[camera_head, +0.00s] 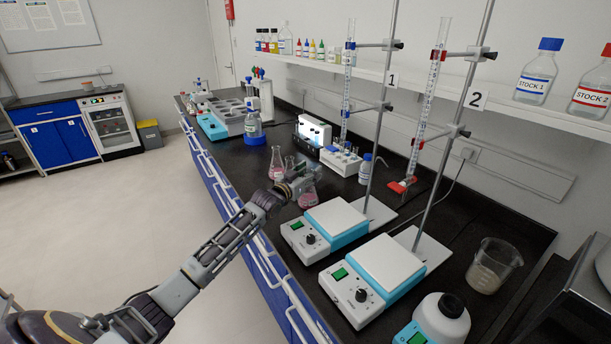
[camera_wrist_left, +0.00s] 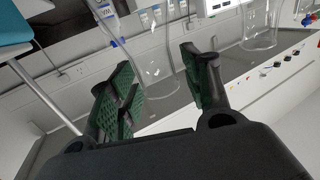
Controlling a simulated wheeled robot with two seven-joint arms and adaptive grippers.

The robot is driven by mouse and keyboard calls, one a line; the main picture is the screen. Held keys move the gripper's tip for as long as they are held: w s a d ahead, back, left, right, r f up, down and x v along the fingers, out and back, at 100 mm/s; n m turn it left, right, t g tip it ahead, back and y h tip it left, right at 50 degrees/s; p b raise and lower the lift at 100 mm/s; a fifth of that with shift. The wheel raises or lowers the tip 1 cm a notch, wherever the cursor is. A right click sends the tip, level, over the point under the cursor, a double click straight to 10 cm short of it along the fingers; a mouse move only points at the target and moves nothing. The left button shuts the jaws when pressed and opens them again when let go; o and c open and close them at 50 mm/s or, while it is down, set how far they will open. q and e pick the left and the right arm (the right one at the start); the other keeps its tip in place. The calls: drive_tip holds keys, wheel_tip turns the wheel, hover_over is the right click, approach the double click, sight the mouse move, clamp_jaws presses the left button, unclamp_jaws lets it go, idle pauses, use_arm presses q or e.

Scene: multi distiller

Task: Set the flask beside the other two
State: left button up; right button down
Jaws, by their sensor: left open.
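Two more conical flasks stand behind and left of the gripper: one with pink liquid (camera_head: 276,168) and one partly hidden by the gripper (camera_head: 289,166). My left gripper (camera_head: 300,178) is open and empty. In the left wrist view its two green-padded fingers (camera_wrist_left: 157,62) are spread apart. A clear flask (camera_wrist_left: 158,72) shows beyond the gap between them, and another (camera_wrist_left: 262,32) shows to the right. My right gripper is not in view.
Two hotplates (camera_head: 332,219) (camera_head: 385,262) with burette stands fill the front right. The bench's left edge runs close by the flasks.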

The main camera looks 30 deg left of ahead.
use_arm(q)
drive_tip(key=shift+r, duration=0.15)
drive_tip(key=shift+s, duration=0.1)
drive_tip(key=s+a, duration=0.1)
drive_tip(key=s, duration=1)
drive_tip(key=shift+s+a, duration=0.35)
idle(0.5)
